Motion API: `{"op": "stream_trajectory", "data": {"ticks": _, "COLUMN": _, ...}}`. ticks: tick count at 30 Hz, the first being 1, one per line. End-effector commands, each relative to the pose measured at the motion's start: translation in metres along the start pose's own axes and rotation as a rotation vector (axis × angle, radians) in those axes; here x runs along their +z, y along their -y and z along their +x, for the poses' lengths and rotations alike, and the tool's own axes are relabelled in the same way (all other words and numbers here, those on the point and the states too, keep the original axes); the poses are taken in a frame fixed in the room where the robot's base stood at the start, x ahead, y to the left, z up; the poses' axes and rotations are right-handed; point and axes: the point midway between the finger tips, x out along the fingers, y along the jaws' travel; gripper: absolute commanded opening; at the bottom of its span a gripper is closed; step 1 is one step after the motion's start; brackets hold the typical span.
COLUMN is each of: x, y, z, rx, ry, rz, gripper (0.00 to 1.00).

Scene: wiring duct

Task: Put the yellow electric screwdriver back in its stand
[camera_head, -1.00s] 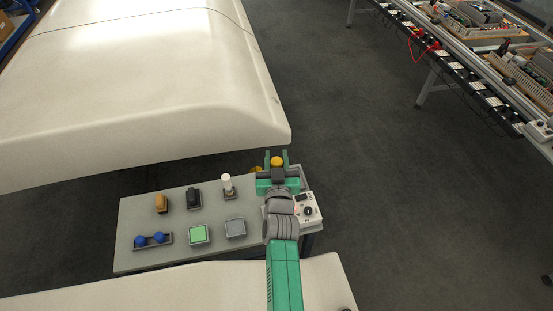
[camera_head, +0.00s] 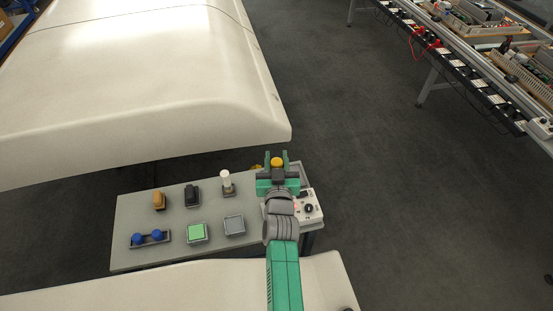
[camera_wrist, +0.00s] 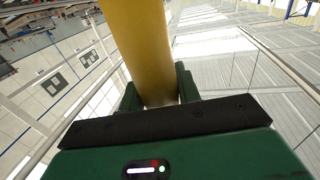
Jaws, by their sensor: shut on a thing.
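My gripper (camera_head: 277,164) is over the right end of the grey table. Its two green fingers are shut on the yellow electric screwdriver (camera_head: 277,161), of which only a round yellow end shows between them in the head view. In the wrist view the screwdriver is a thick, smooth yellow cylinder (camera_wrist: 147,45) running up from between the fingers and out of the frame. The rest of it is hidden. I cannot make out its stand; my gripper and arm hide part of the table's right end.
The grey table (camera_head: 175,215) carries an orange item (camera_head: 159,200), a black one (camera_head: 192,196), a white-topped one (camera_head: 227,180), blue knobs (camera_head: 157,234), a green block (camera_head: 197,232), a grey block (camera_head: 234,224) and a white box with a dial (camera_head: 309,208). A large cream panel (camera_head: 150,90) lies behind.

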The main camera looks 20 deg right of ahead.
Motion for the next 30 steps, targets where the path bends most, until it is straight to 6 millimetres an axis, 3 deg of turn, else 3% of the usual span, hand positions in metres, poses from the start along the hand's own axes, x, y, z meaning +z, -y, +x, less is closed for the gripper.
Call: {"op": "stream_trajectory", "data": {"ticks": 30, "x": 0.052, "y": 0.000, "z": 0.000, "rx": 0.000, "ry": -0.002, "rz": 0.000, "gripper": 0.00}}
